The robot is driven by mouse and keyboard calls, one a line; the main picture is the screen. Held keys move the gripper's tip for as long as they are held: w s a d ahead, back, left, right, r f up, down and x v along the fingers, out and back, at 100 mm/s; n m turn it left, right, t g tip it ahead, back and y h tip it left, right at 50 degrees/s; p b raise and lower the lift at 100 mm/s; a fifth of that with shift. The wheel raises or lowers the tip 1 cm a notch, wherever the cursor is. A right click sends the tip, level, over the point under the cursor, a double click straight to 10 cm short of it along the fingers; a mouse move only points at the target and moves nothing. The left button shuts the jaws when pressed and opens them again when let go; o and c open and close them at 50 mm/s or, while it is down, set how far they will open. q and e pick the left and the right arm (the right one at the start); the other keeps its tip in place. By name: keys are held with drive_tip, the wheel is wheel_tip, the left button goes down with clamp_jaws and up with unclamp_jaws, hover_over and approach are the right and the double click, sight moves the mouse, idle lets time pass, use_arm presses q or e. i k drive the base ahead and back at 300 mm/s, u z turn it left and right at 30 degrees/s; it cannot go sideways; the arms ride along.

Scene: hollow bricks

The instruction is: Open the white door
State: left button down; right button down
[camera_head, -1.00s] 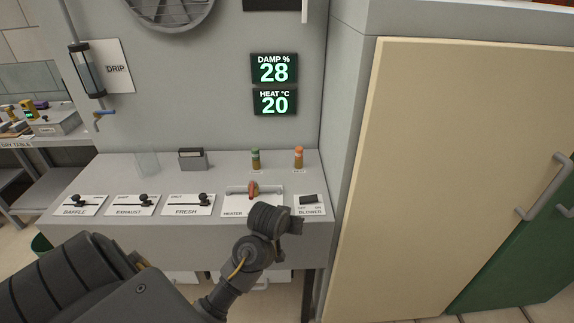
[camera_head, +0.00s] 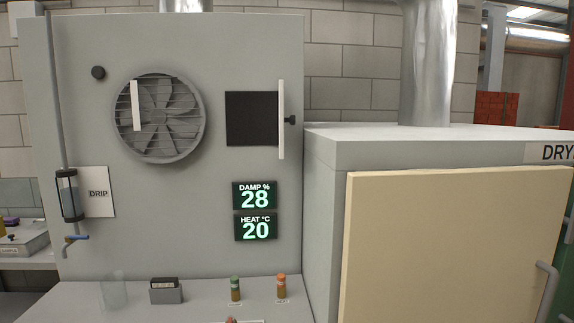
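The large cream-white door (camera_head: 450,250) on the front of the dryer at the right is shut. Its grey bar handle (camera_head: 547,290) shows at the lower right edge. Neither of my grippers is in view. The lower part of the cream door is cut off by the picture edge.
A round fan (camera_head: 160,117) and green displays (camera_head: 255,212) are on the grey panel. The grey ledge (camera_head: 205,300) below holds a green-topped indicator (camera_head: 235,288) and an orange-topped one (camera_head: 281,287). A silver duct (camera_head: 427,70) rises above the dryer.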

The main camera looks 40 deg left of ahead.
sight(292, 120)
drive_tip(key=z, duration=1.05)
drive_tip(key=i, duration=0.4)
drive_tip(key=u, duration=1.6)
